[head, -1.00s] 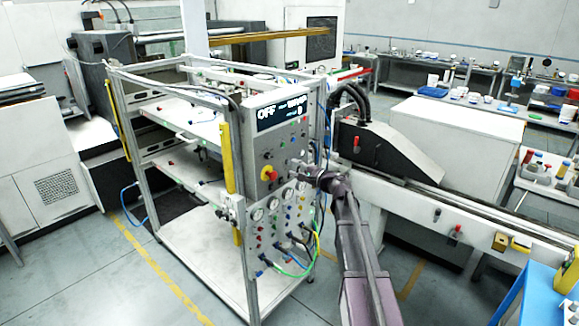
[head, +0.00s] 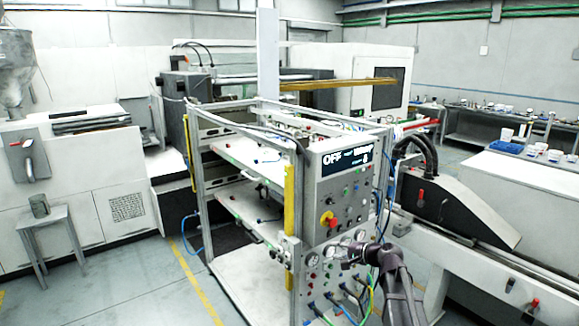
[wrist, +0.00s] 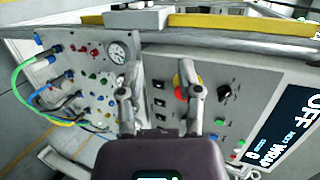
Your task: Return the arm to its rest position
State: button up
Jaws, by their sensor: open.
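My gripper (wrist: 160,105) is open and empty in the wrist view, its two fingers apart in front of the control panel. In the head view my gripper (head: 350,258) is small and sits before the lower part of the panel, with my arm reaching up from the bottom right. The control panel (head: 341,190) has a dark display reading OFF and a red and yellow knob (head: 327,219). In the wrist view the knob (wrist: 181,88) shows beyond the right finger. I cannot tell whether the fingers touch the panel.
The panel is on a metal-framed rack (head: 203,230) with yellow guards. Coloured cables (head: 365,300) hang at its lower front. A white conveyor machine (head: 450,215) stands at right. A grey stool with a can (head: 39,205) stands at left on open floor.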

jog(key=s+a+f+n+g+h+b, duration=0.1)
jog(key=s+a+f+n+g+h, duration=0.15)
jog(key=s+f, duration=0.35)
jog(key=s+a+f+n+g+h, duration=0.1)
jog(key=s+f+n+g, duration=0.25)
jog(key=s, duration=0.35)
jog(key=s+d+f+n+g+h, duration=0.1)
jog(key=s+d+f+h, duration=0.1)
jog(key=s, duration=0.5)
jog(key=s+d+f+n+g+h+b, duration=0.1)
jog(key=s+d+f+n+g+h, duration=0.1)
jog(key=s, duration=0.4)
jog(key=f+h, duration=0.1)
jog(key=h, duration=0.1)
jog(key=shift+s+d+h, duration=0.2)
jog(key=shift+s+h, duration=0.15)
jog(key=shift+s, duration=0.05)
jog(key=shift+f, duration=0.1)
